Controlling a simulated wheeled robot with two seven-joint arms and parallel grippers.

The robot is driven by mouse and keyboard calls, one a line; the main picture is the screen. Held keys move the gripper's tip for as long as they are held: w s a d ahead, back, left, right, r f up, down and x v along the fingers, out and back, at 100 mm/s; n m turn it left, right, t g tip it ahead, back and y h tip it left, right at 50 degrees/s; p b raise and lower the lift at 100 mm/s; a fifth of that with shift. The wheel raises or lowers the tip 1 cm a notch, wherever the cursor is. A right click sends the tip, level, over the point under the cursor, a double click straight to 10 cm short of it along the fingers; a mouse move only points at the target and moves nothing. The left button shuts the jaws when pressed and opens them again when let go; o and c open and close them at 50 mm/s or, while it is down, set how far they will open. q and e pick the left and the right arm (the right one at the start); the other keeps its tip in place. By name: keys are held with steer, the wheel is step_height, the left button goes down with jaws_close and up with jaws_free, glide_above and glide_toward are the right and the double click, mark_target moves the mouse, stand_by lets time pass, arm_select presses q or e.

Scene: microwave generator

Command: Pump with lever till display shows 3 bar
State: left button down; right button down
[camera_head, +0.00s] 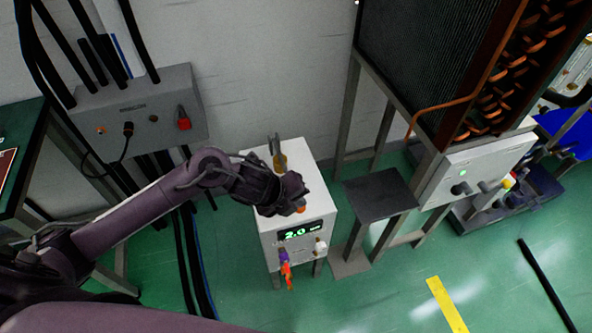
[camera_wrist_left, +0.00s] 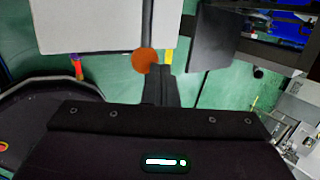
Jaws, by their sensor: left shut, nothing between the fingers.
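The white pump box (camera_head: 290,160) stands on the floor in the middle of the head view. Its front display (camera_head: 299,231) glows green and reads 2.0, with a unit that looks like bar. My left gripper (camera_head: 298,196) is over the top front of the box, shut and empty. The lever's round orange knob (camera_wrist_left: 145,60) sits on a dark rod (camera_wrist_left: 148,25) in the left wrist view, close beside the shut fingertips (camera_wrist_left: 159,76). I cannot tell whether they touch. In the head view the gripper hides most of the lever; a bit of the knob (camera_head: 300,210) shows. My right gripper is out of view.
A grey wall box (camera_head: 138,105) with cables is at the left. A brass fitting (camera_head: 279,158) stands on the pump's back. A dark stand (camera_head: 378,194) and a control box (camera_head: 476,168) under a large coil unit are at the right.

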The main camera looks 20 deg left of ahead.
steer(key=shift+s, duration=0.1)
